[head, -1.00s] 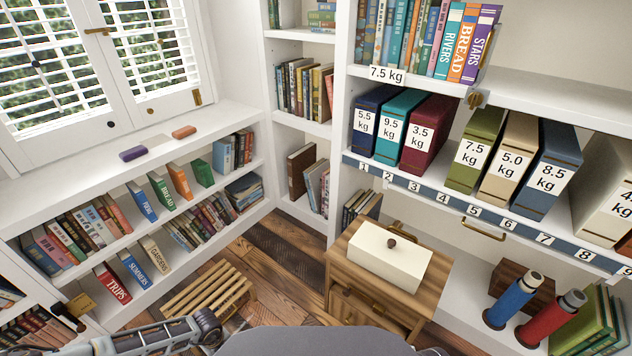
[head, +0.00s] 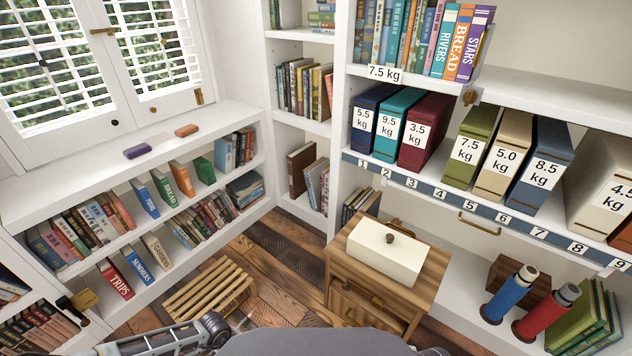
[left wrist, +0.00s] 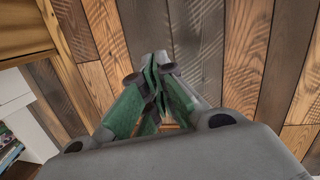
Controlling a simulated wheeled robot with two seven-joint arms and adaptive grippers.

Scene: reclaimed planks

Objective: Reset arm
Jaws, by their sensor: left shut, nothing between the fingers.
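My left gripper (left wrist: 157,62) shows in the left wrist view with its green-sided fingers closed together. Nothing is between the fingertips. It points toward the plank floor (left wrist: 240,50). In the head view only part of my left arm shows at the bottom left edge, and the gripper itself cannot be made out there. My right gripper is in neither view.
A slatted wooden stool (head: 208,291) stands on the floor near my left arm. A wooden cabinet (head: 340,262) bears a cream lidded box (head: 385,256). Low bookshelves (head: 60,205) line the window wall. Weight-labelled binders (head: 480,150) and two flasks (head: 510,294) stand at the right.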

